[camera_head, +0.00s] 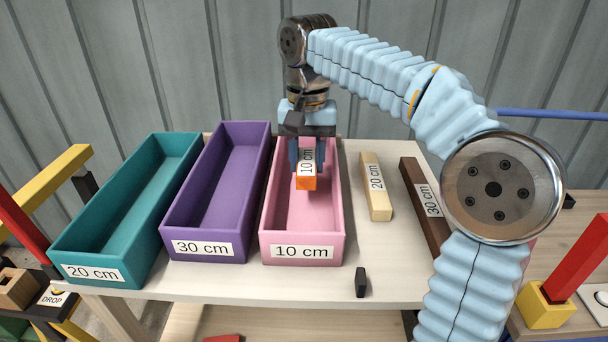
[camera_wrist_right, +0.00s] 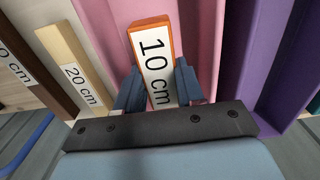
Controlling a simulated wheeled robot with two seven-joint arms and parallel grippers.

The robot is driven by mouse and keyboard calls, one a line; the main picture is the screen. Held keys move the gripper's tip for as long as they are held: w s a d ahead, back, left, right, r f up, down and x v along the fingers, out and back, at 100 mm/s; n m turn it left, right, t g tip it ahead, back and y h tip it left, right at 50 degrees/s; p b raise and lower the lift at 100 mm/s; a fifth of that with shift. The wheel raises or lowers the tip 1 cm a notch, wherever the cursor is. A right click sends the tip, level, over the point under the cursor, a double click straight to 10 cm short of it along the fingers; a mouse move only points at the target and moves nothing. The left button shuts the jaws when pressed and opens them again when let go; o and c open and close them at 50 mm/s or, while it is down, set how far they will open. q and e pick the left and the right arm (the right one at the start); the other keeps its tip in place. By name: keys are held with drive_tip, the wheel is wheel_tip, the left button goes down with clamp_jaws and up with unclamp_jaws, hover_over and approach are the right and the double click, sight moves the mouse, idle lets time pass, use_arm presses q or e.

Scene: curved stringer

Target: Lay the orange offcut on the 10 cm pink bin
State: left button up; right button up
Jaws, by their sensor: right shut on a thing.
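The orange offcut (camera_head: 306,182) carries a white 10 cm label and is between the fingers of my right gripper (camera_head: 307,155). My right gripper is shut on it, over the pink bin (camera_head: 302,251), which is labelled 10 cm. In the right wrist view the offcut (camera_wrist_right: 153,60) shows between the two blue fingers (camera_wrist_right: 158,92), with pink bin surface (camera_wrist_right: 195,40) behind it. I cannot tell whether the offcut touches the bin floor. My left gripper is not in view.
A purple 30 cm bin (camera_head: 211,247) and a teal 20 cm bin (camera_head: 93,273) stand left of the pink one. A pale 20 cm offcut (camera_head: 377,202) and a dark brown 30 cm offcut (camera_head: 415,180) lie to the right. A small black piece (camera_head: 361,283) is near the table's front edge.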

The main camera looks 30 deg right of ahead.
sight(306, 156)
drive_tip(key=shift+w+d+f, duration=0.15)
drive_tip(key=shift+w+f, duration=0.25)
drive_tip(key=shift+f, duration=0.15)
drive_tip(key=shift+w+d+f+b, duration=0.1)
drive_tip(key=shift+w+f+b, duration=0.1)
drive_tip(key=shift+f, duration=0.75)
drive_tip(key=shift+w+f+b, duration=0.1)
drive_tip(key=shift+f+b, duration=0.05)
drive_tip(key=shift+f, duration=0.75)
drive_tip(key=shift+f, duration=0.1)
drive_tip(key=o, duration=1)
drive_tip(key=shift+o, duration=0.2)
wheel_tip(306, 156, up, 12)
drive_tip(key=p, duration=0.3)
drive_tip(key=shift+s, duration=0.1)
